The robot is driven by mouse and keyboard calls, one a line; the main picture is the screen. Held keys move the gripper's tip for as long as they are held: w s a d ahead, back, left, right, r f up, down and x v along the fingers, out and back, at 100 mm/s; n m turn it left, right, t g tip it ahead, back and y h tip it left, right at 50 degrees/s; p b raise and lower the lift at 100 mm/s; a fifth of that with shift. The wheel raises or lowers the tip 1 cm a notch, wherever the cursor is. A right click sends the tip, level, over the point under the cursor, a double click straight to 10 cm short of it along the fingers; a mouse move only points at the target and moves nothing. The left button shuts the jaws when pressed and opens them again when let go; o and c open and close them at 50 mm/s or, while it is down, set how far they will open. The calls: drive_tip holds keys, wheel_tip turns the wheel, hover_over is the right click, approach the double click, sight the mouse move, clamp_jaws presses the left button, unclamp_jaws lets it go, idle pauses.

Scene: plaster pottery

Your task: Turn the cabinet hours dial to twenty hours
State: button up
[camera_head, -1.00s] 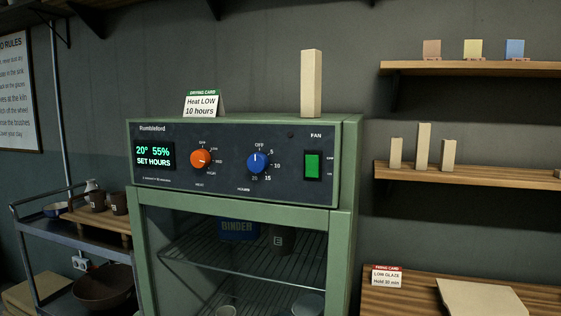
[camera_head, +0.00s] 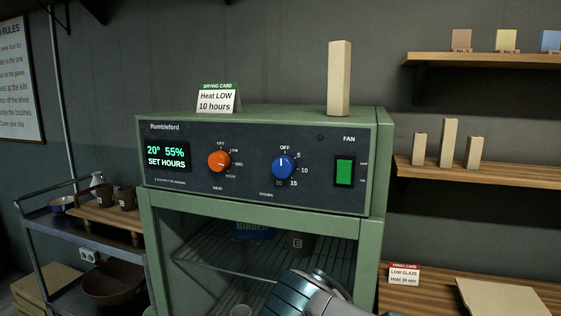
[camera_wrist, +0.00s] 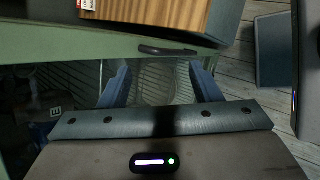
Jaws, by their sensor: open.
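The blue hours dial (camera_head: 283,167) is on the front panel of the green cabinet (camera_head: 150,215), right of the orange heat dial (camera_head: 219,161). Its pale mark points up at OFF; the scale around it shows 5, 10, 15 and 20. The display (camera_head: 167,156) reads 20°, 55% and SET HOURS. In the head view my arm rises at the bottom, below the dial; the fingers are not visible there. In the wrist view my gripper (camera_wrist: 160,85) is open, its two blue-grey fingers apart with nothing between them. The dial is not in the wrist view.
A drying card (camera_head: 218,100) reading Heat LOW, 10 hours and a pale upright block (camera_head: 339,80) stand on the cabinet. A green fan switch (camera_head: 344,172) is right of the dial. A metal cart (camera_head: 75,238) stands left, and a wooden table (camera_head: 430,300) right.

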drive_tip(key=w+a+r+n+t+h+p, duration=0.1)
drive_tip(key=w+a+r+n+t, duration=0.15)
drive_tip(key=a+r+n, duration=0.35)
drive_tip(key=w+a+r+n+t+p, duration=0.1)
drive_tip(key=a+r+n+t, duration=0.25)
drive_tip(key=r, duration=0.55)
drive_tip(key=n+t+p, duration=0.1)
drive_tip(key=n+t, duration=0.5)
drive_tip(key=n, duration=0.1)
approach(281, 166)
drive_tip(key=shift+m, duration=0.25)
drive_tip(key=p+x, duration=0.3)
drive_tip(key=x, duration=0.5)
drive_tip(key=shift+w+d, duration=0.1)
drive_tip(key=shift+w, duration=0.1)
drive_tip(key=c, duration=1)
